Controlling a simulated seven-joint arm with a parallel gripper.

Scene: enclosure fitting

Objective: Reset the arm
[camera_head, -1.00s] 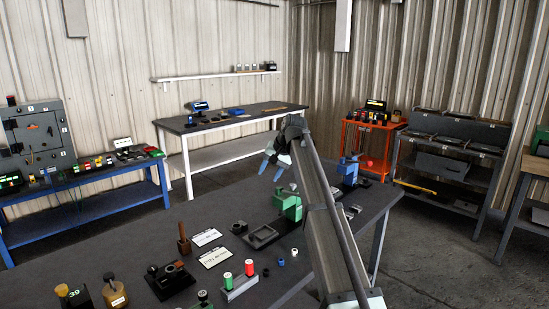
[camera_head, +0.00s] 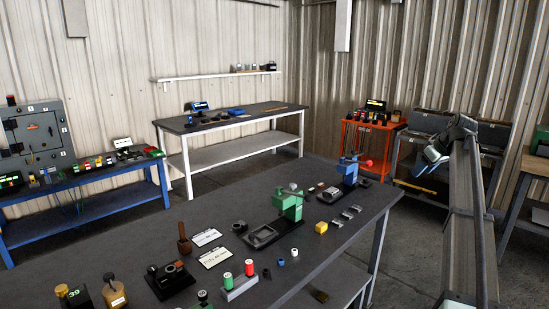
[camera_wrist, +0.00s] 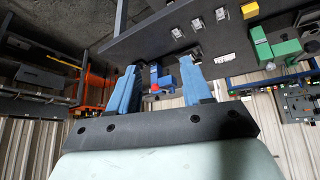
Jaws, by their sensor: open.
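My gripper (camera_head: 428,166) is at the right of the head view, past the right end of the dark workbench, in front of the grey shelf rack. In the wrist view its two blue fingers (camera_wrist: 158,92) stand apart with nothing between them, so it is open and empty. The wrist view is upside down, with the workbench (camera_wrist: 150,30) at the top. No held object shows.
The dark workbench (camera_head: 345,232) carries a green press (camera_head: 290,205), a blue press (camera_head: 349,170), a yellow block (camera_head: 321,227) and several small parts. An orange cart (camera_head: 364,140) and the grey rack (camera_head: 485,135) stand behind. Open floor lies right of the bench.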

